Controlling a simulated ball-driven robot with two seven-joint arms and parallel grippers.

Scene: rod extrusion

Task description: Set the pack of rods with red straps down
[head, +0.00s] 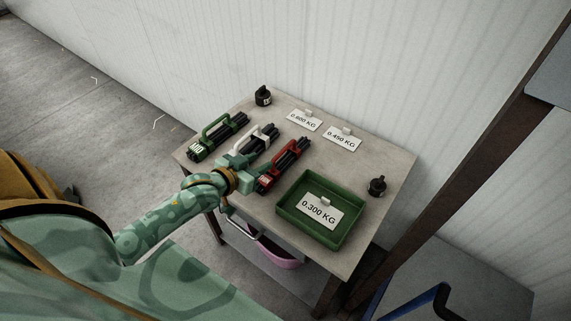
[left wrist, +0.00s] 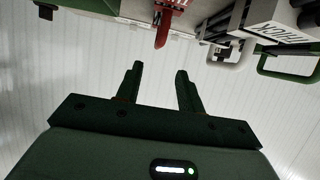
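The pack of rods with red straps (head: 285,164) lies on the table, its black rods pointing toward the back right and its red end near the front. My left gripper (head: 252,172) is just left of it, between it and the white-strapped pack (head: 260,137). In the left wrist view, the left gripper (left wrist: 159,72) is open with nothing between its fingers. The red handle (left wrist: 163,27) shows just beyond the fingertips, apart from them. The left hand partly covers the packs in the head view. My right gripper is not in view.
A green-strapped pack (head: 219,136) lies at the left of the table (head: 377,154). A green tray (head: 345,237) with a 0.300 KG card (head: 319,210) is at the front right. Two cards and two small black weights are farther back and right. A wall stands behind.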

